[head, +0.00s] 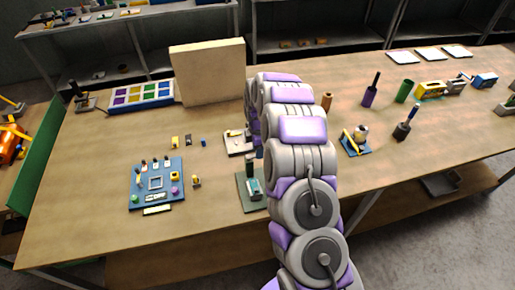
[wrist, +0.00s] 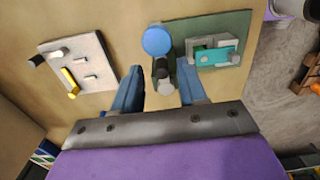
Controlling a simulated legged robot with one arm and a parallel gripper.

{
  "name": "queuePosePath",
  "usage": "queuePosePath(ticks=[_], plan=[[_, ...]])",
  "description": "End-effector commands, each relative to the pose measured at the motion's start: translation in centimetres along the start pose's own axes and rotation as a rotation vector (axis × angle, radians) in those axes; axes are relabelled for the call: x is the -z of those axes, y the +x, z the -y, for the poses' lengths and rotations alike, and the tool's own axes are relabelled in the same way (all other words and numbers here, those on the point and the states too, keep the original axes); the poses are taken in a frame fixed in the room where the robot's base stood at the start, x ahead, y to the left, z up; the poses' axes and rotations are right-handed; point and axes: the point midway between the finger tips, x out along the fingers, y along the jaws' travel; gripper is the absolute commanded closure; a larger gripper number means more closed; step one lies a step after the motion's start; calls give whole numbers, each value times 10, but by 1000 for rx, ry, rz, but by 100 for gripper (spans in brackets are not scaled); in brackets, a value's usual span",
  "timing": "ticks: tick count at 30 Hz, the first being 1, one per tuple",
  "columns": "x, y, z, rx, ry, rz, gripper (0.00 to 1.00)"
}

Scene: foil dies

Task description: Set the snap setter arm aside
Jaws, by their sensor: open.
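In the wrist view, my gripper (wrist: 160,68) is open, with one blue finger on each side of a dark upright piece (wrist: 161,66). That piece has a round blue knob (wrist: 157,40) and a pale cylinder end; it looks like the snap setter arm. I cannot tell whether the fingers touch it. It stands by the left edge of a dark green base plate (wrist: 235,28), which carries grey blocks and a teal block (wrist: 212,57). In the head view, the green plate (head: 243,203) is partly hidden by my arm, which also mostly hides the gripper.
A pale plate with pegs (wrist: 102,75) lies left of the gripper. In the head view, a blue board with small parts (head: 146,201) sits to the left, and a tan panel (head: 207,73) stands behind. Bare bench (head: 90,160) lies left of the blue board.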

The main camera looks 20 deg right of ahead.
Motion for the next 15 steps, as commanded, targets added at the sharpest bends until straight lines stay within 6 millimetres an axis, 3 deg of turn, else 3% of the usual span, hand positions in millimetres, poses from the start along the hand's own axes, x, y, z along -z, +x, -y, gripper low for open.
queuePosePath(ticks=[5,15], plan=[[0,-12,0,-1,0,0,58],[0,-83,-2,-6,1,0,58]])
